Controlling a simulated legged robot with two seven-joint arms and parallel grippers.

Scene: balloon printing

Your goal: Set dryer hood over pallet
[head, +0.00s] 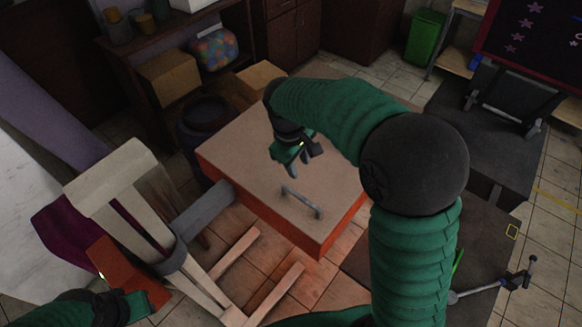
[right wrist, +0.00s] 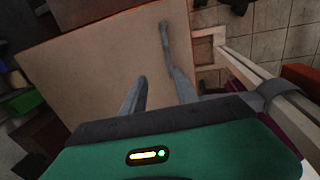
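A large tan-topped box with glowing orange sides, which looks like the dryer hood (head: 235,150), stands in the middle of the head view. A grey bar handle (head: 302,203) is fixed on its top. My right gripper (head: 307,160) is above the top, behind the handle, with its fingers apart and empty. In the right wrist view, the open right gripper (right wrist: 157,76) points at the tan top (right wrist: 90,60), and the handle (right wrist: 166,42) lies just beyond the fingers. My left gripper (head: 130,305) is at the lower left; its fingers are unclear. I cannot identify the pallet.
A wooden frame with pale legs (head: 130,215) stands close left of the box. A dark table (head: 400,265) with a grey metal tool (head: 505,283) is at the right. A black press-like stand (head: 495,135) is behind it. Shelves and cardboard boxes (head: 168,77) are at the back left.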

